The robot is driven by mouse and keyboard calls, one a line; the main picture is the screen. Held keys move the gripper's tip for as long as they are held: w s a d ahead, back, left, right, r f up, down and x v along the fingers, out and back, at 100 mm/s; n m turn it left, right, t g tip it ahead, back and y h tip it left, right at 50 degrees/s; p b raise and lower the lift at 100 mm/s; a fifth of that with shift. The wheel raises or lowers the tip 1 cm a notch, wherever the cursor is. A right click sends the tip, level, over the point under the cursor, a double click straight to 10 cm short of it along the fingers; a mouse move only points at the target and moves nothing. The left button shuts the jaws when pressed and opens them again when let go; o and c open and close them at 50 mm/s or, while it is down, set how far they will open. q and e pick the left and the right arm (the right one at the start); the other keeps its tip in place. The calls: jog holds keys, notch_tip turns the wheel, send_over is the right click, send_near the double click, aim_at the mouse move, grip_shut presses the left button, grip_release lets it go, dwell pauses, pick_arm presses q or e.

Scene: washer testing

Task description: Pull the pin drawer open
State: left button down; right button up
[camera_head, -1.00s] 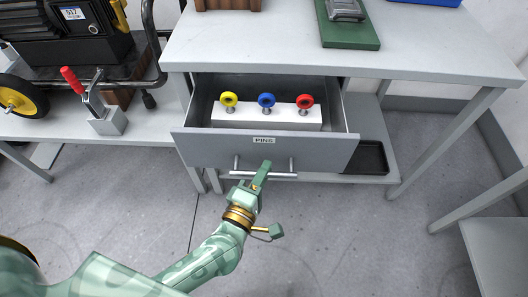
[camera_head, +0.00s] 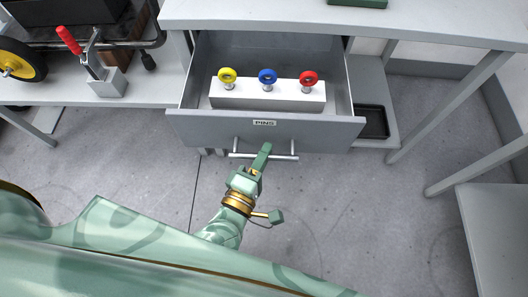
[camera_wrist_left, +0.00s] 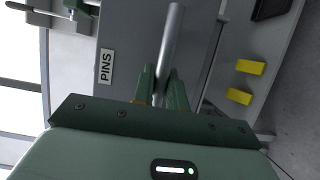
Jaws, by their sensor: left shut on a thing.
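The grey pin drawer (camera_head: 215,128) stands out from under the workbench in the head view, open. Its front carries a PINS label (camera_head: 264,122), which also shows in the left wrist view (camera_wrist_left: 106,67). Inside is a white block (camera_head: 240,98) with a yellow, a blue and a red ring-headed pin. My left gripper (camera_head: 262,156) is shut on the drawer's bar handle (camera_head: 285,157). In the left wrist view the handle (camera_wrist_left: 171,45) runs between the fingers (camera_wrist_left: 160,88). My right gripper is not in view.
The workbench top (camera_head: 430,22) is above the drawer. A black tray (camera_head: 374,122) lies on the lower shelf at right. A red-handled clamp (camera_head: 100,70) stands on the left bench. Another table (camera_head: 495,215) is at the right. The floor before the drawer is clear.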

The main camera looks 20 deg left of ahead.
pick_arm(q)
jog(key=c, duration=1.4)
grip_release()
jog(key=shift+a, duration=0.1)
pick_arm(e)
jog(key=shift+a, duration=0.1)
pick_arm(q)
jog(key=s+a+p, duration=0.1)
jog(key=s+p, duration=0.2)
jog(key=s, duration=1.3)
jog(key=shift+a, duration=0.4)
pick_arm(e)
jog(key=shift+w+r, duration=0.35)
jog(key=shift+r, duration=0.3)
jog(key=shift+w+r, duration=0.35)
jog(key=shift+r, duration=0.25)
pick_arm(q)
jog(key=shift+s, duration=0.1)
